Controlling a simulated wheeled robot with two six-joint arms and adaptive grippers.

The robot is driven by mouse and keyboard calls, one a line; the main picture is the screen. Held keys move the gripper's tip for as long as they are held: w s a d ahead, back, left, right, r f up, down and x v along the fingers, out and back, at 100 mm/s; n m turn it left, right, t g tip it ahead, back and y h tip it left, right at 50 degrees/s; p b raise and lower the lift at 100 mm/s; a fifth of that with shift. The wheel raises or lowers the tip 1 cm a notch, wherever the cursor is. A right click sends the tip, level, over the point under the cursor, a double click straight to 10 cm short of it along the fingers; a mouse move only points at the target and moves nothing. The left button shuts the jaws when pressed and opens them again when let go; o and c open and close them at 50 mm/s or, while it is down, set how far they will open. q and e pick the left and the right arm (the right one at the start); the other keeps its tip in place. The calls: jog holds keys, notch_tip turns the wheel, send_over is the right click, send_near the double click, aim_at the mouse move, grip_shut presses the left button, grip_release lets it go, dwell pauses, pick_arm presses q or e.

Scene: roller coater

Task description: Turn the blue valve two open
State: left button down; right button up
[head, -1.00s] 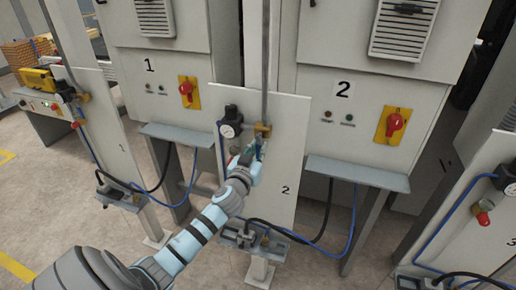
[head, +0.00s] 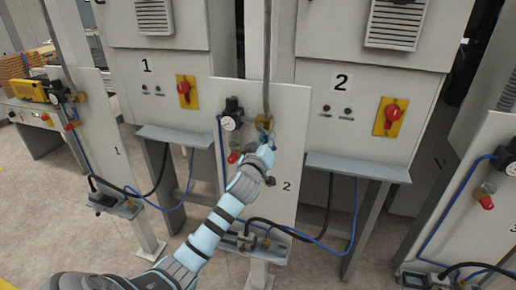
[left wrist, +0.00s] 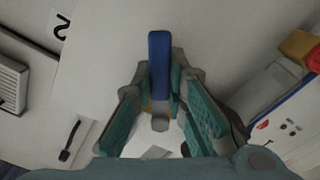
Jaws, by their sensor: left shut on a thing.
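The blue valve handle (left wrist: 160,60) shows in the left wrist view as an upright blue bar over a grey hub, in front of the pale panel. My left gripper (left wrist: 160,90) is shut on it, with a teal-padded finger on either side. In the head view, my left gripper (head: 267,147) is at the middle panel (head: 285,160) marked 2, just below the brass fitting (head: 265,122) on the vertical pipe. The gripper mostly hides the valve there, so the handle's angle is hard to tell. My right gripper is not in view.
A pressure gauge (head: 230,123) and a red-capped part (head: 234,157) sit left of the gripper on the panel. A grey shelf (head: 358,167) juts out at the right, with hoses below. Similar panels stand left and right. The floor at lower left is open.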

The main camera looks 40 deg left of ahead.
pick_arm(q)
jog(key=shift+w+d+r+n+b, duration=0.15)
jog(key=shift+n+b, duration=0.1)
jog(key=shift+n, duration=0.25)
jog(key=shift+s+d+n+b, duration=0.15)
jog(key=shift+n+b, duration=0.1)
jog(key=shift+n, duration=0.25)
jog(key=n, duration=0.1)
jog(key=b, duration=0.1)
jog(key=n, duration=0.1)
jog(key=shift+w+d+r+n, duration=0.2)
jog(key=shift+d+r+n, duration=0.1)
jog(key=shift+r, duration=0.1)
jog(key=n+b, duration=0.1)
jog(key=r+n, duration=0.1)
jog(key=n, duration=0.1)
jog(key=shift+w+d+r+n+b, duration=0.1)
jog(key=shift+d+r+n+b, duration=0.1)
jog(key=shift+n+b, duration=0.15)
jog(key=shift+d+r+n+b, duration=0.1)
jog(key=shift+r+n+b, duration=0.2)
jog(key=shift+n, duration=0.5)
jog(key=shift+r+n+b, duration=0.15)
jog(key=shift+r+n, duration=0.15)
jog(key=shift+n, duration=0.45)
jog(key=c, duration=1.6)
grip_release()
jog(key=v, duration=1.2)
